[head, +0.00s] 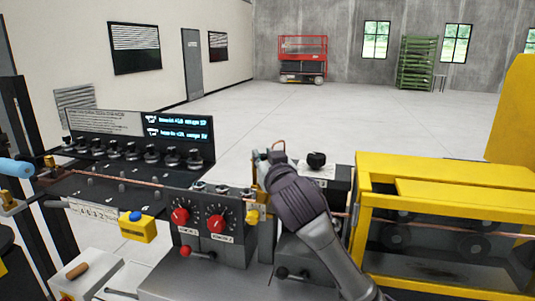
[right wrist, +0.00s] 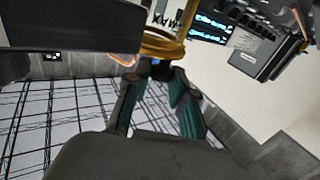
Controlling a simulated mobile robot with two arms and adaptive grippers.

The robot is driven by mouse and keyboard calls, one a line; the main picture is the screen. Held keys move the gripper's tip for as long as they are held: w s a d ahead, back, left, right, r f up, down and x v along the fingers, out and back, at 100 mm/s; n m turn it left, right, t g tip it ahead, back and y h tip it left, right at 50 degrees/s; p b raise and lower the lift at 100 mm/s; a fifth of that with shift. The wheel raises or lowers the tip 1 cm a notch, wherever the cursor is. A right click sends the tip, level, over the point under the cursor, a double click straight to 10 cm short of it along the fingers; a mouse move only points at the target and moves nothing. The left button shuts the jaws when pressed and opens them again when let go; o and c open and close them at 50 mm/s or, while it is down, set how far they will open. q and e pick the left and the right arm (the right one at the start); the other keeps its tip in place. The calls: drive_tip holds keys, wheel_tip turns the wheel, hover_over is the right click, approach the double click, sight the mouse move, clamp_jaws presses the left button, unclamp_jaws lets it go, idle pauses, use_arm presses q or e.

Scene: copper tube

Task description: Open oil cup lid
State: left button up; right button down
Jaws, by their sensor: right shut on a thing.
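My right gripper (head: 268,160) reaches over the machine's middle, beside a brass-coloured upright part (head: 257,185). In the right wrist view, a round brass cup-like part (right wrist: 163,47), which looks like the oil cup, is right beyond my fingertips (right wrist: 158,72). The fingers are shut on a small dark piece at the cup, apparently its lid. The fingers and the close angle hide most of that piece, so I cannot tell how far the lid is raised. My left gripper does not show.
A thin copper tube (head: 130,180) runs across the machine. Red-knobbed dials (head: 215,222) are left of my right gripper. A black knob (head: 316,160) stands just right of it, and a yellow frame (head: 440,178) is farther right. Open floor lies behind.

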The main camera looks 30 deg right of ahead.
drive_tip(key=a+m+g+h, duration=0.1)
drive_tip(key=m+h, duration=0.1)
drive_tip(key=shift+w+a+h, duration=0.15)
drive_tip(key=shift+h, duration=0.15)
drive_tip(key=shift+w+a+m+g+h+b, duration=0.6)
drive_tip(key=shift+m+g+h+b, duration=0.4)
drive_tip(key=shift+m+g+h, duration=1.15)
drive_tip(key=shift+w+a+m+g+h+b, duration=0.5)
drive_tip(key=shift+m+g+h+b, duration=0.85)
drive_tip(key=shift+g, duration=1.35)
drive_tip(key=shift+w+a+m+g+h+b, duration=0.6)
drive_tip(key=shift+m+g+h, duration=0.8)
drive_tip(key=shift+m+g, duration=0.95)
drive_tip(key=shift+g, duration=0.3)
drive_tip(key=c, duration=1)
unclamp_jaws()
drive_tip(key=shift+d, duration=0.1)
drive_tip(key=shift+c, duration=0.2)
